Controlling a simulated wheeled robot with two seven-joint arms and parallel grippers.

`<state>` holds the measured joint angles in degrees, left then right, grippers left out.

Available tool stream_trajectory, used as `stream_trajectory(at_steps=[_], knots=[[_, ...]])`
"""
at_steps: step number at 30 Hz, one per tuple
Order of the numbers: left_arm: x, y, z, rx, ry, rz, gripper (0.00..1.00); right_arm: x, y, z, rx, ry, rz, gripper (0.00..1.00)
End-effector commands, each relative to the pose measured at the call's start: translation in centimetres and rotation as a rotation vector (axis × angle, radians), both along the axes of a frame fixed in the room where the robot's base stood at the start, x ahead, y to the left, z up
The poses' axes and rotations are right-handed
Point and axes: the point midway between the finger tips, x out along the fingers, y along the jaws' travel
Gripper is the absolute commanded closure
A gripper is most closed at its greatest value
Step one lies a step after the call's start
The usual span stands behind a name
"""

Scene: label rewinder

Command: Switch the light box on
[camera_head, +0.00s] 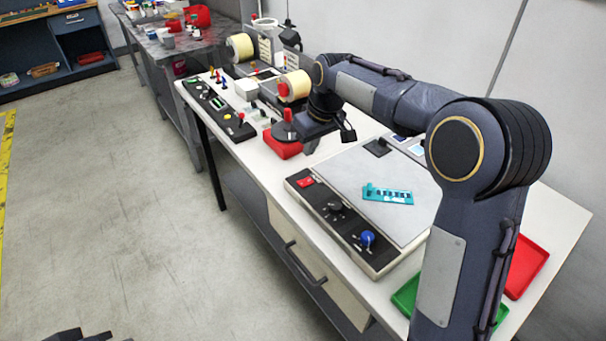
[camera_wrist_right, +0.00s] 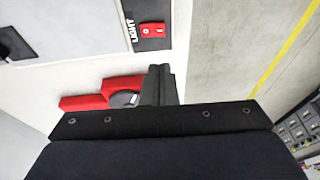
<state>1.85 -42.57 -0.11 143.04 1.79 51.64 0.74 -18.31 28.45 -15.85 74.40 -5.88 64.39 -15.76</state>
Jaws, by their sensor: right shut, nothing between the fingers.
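The light box (camera_head: 408,180) is a low pale case on the bench with a flat grey top that shows no clear glow. Its dark front strip carries a red rocker switch (camera_head: 305,182), a black knob (camera_head: 335,209) and a blue knob (camera_head: 367,239). In the right wrist view the red switch (camera_wrist_right: 152,30) sits beside the word LIGHT; I cannot tell which side is pressed. My right gripper (camera_head: 347,133) is shut and empty, above the bench behind and apart from the switch. Its fingers (camera_wrist_right: 160,72) also show in the right wrist view.
A teal slotted piece (camera_head: 388,194) lies on the light box top. A red-based device (camera_head: 283,148) stands left of the box, near my right gripper. Green (camera_head: 405,297) and red (camera_head: 527,265) trays are at the right. The rewinder's rolls (camera_head: 295,87) stand farther back.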

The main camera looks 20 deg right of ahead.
Motion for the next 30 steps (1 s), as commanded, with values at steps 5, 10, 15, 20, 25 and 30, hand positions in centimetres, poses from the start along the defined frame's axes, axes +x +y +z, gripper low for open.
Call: stream_trajectory(at_steps=[5,10,15,20,25,30], knots=[[0.0,0.0,0.5,0.000,0.000,0.000,1.00,0.9,0.5,-3.9,-0.001,0.006,0.001,1.00],[0.0,0.0,0.9,0.000,0.000,0.000,1.00,1.6,1.0,-7.1,-0.002,0.005,0.000,1.00],[0.0,0.0,1.3,0.000,0.000,0.000,1.00,1.5,1.2,-9.3,0.000,0.003,-0.001,1.00],[0.0,0.0,1.4,0.000,0.000,0.000,1.00,1.5,1.3,-10.3,-0.001,0.002,0.000,1.00],[0.0,0.0,1.4,0.000,0.000,0.000,1.00,1.5,1.3,-10.4,0.000,0.000,0.000,1.00],[0.0,0.0,1.3,0.000,0.000,0.000,1.00,1.5,1.4,-10.5,0.000,0.000,0.000,1.00]])
